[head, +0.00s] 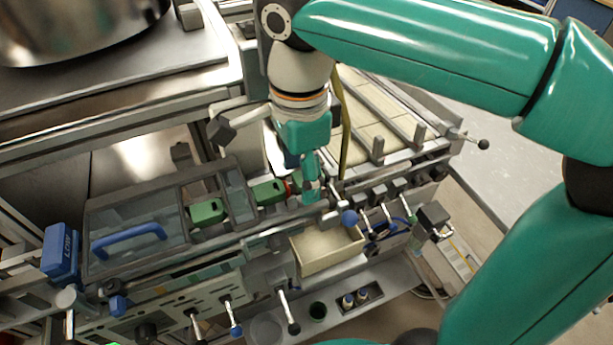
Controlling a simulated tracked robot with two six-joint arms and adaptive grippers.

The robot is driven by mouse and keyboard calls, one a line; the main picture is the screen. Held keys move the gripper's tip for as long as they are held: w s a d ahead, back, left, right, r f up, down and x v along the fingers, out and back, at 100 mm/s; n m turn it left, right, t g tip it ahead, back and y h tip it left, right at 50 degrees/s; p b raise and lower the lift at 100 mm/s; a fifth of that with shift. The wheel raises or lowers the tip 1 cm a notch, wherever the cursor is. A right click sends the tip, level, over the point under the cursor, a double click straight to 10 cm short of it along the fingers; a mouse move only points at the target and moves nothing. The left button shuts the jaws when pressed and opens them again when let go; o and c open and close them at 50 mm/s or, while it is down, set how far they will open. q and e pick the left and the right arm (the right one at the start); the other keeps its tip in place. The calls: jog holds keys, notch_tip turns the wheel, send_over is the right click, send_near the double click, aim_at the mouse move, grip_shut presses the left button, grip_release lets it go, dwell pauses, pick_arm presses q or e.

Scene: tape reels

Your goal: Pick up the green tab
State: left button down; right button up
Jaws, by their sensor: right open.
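Two green blocks show in the head view: one (207,212) behind the clear window of the long machine, and one (268,191) just right of the window's frame. I cannot tell which of them, if either, is the green tab. My right gripper (313,192) points down over the machine, a little right of the second block. It is open, and I see nothing held in it. A small red part shows between that block and the gripper. The gripper hides part of the machine behind it. My left gripper is not in view.
A cream open box (325,250) sits in front of the gripper. Levers with blue and black knobs (349,217) stand close to the fingers. The clear cover has a blue handle (128,238). A large steel pot (75,25) stands at the upper left.

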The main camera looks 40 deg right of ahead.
jog(key=c, duration=0.8)
jog(key=shift+c, duration=0.2)
jog(key=shift+r, duration=0.1)
